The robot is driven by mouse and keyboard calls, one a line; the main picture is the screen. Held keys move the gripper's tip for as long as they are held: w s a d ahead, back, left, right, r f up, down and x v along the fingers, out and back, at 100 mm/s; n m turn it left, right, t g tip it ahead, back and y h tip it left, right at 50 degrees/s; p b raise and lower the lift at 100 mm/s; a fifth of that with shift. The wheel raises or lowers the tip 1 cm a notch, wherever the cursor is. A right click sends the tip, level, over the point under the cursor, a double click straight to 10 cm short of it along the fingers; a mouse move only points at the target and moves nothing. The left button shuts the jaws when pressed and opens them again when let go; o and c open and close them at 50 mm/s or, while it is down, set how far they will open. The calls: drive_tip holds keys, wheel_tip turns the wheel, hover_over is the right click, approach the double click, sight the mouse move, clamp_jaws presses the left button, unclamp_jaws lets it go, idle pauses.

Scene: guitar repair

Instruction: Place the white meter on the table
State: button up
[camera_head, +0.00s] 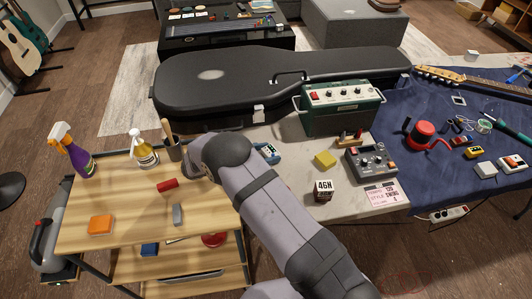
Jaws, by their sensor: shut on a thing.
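My arm (273,205) reaches up from the bottom edge to the gap between the wooden cart and the grey table. My gripper's fingers are hidden behind the arm, so I cannot see what is between them. I cannot pick out the white meter for sure. A small blue and white device (268,152) shows just right of my arm's bend; whether it is held or resting is unclear. The grey table (285,133) is partly covered by my arm.
A black guitar case (230,80) and green amplifier (340,107) stand on the table's back. The wooden cart (130,225) holds spray bottles and small blocks.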

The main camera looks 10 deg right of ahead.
drive_tip(key=shift+f, duration=0.15)
drive_tip(key=o, duration=1.1)
drive_tip(key=shift+r, duration=0.3)
drive_tip(key=shift+s+a, duration=0.1)
drive_tip(key=shift+a, duration=0.15)
drive_tip(key=b+v, duration=0.2)
drive_tip(key=v, duration=0.9)
drive_tip(key=shift+a, duration=0.2)
drive_tip(key=shift+s+d+r, duration=0.1)
